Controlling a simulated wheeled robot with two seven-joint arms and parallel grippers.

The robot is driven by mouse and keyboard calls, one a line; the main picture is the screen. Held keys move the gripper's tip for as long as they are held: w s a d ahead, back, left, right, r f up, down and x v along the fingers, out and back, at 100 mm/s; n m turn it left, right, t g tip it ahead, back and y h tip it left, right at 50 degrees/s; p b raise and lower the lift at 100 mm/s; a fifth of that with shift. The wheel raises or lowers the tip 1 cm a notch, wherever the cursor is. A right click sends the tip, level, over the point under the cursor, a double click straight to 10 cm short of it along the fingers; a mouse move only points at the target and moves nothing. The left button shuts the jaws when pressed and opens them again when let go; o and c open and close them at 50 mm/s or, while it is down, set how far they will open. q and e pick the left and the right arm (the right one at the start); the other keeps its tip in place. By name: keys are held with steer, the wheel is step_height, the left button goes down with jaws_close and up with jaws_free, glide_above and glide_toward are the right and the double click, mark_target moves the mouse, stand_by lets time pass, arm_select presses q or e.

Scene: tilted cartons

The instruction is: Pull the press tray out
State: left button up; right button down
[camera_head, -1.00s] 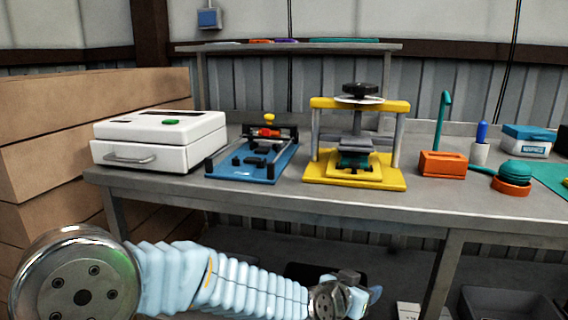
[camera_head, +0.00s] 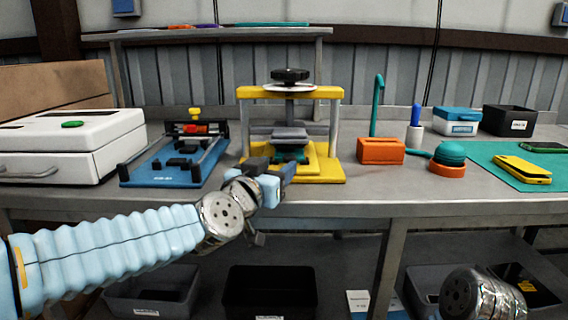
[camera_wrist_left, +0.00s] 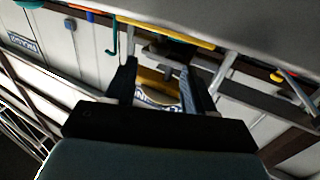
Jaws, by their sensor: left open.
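The press (camera_head: 290,93) stands on the workbench with a yellow top beam, grey posts, a black knob and a yellow base. A smaller yellow plate, which looks like the press tray (camera_head: 312,161), lies on the base under the grey and teal block. My left gripper (camera_head: 272,169) is open in front of the press, near the bench's front edge, and hides the base's front left. In the left wrist view a yellow part with lettering (camera_wrist_left: 153,78) shows between the two dark fingers. I cannot tell whether they touch it. My right gripper is out of view.
The grey workbench (camera_head: 400,203) holds a blue fixture (camera_head: 150,174) and white case (camera_head: 72,140) left of the press. An orange block (camera_head: 381,151) and teal-topped orange piece (camera_head: 449,158) stand to its right. Dark bins (camera_head: 270,290) sit below.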

mark_target(287, 158)
arm_select(q)
steer(key=x, duration=0.5)
steer(key=shift+w, duration=0.1)
steer(key=shift+c, duration=0.2)
jaws_close()
